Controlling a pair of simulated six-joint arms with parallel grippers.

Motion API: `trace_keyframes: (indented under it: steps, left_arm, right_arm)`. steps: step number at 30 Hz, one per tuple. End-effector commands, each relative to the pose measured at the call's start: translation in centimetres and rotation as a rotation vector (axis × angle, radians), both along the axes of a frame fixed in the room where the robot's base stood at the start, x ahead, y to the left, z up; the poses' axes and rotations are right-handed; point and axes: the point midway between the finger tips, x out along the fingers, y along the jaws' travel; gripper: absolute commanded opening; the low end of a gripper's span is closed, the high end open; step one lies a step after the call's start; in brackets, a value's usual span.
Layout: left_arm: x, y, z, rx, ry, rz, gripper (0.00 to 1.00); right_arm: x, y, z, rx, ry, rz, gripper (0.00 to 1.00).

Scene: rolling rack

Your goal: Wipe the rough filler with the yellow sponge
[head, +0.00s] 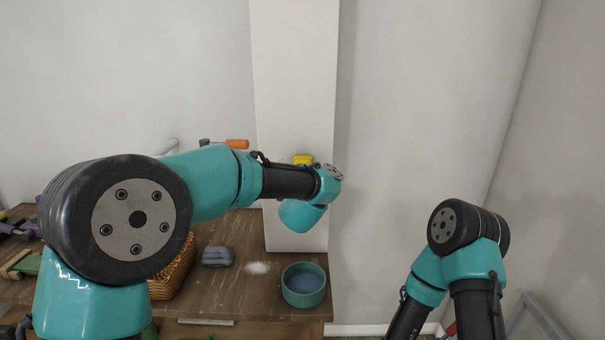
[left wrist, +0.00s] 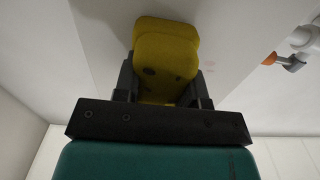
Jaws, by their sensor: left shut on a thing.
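The yellow sponge (head: 303,159) shows just above my left wrist in the head view, in front of the pale pillar (head: 292,80). In the left wrist view the sponge (left wrist: 165,50) sits between the dark fingers of my left gripper (left wrist: 160,88), which is shut on it. The sponge has a few dark spots. It is close to a pale surface, but I cannot tell whether it touches. No filler is distinct on the pillar. My right gripper is out of view.
A teal bowl (head: 304,298) of bluish-grey liquid stands near the worktop's (head: 230,295) right front corner. A grey lump (head: 217,256) and a wicker basket (head: 176,272) are left of it. An orange-handled tool (head: 236,144) shows behind my left arm. A grey frame (head: 535,315) stands at lower right.

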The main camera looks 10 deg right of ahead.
Motion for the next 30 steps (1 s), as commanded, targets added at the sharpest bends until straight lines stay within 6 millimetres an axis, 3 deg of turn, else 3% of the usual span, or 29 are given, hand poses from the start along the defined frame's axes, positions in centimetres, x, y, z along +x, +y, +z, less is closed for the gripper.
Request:
trace_keyframes:
  steps: [21,23,24,30]
  left_arm:
    - [0.8,3.9,0.0,-0.001,0.000,0.003,0.08]
    - [0.8,4.0,0.0,-0.001,-0.001,0.004,0.09]
    - [0.8,4.0,0.0,-0.001,-0.001,0.004,0.03]
    - [0.9,4.0,0.0,-0.001,-0.002,0.005,0.03]
  right_arm:
    - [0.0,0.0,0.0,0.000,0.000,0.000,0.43]
    - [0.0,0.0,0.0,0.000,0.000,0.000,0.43]
    - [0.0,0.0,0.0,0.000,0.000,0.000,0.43]
    - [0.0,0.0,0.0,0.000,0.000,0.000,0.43]
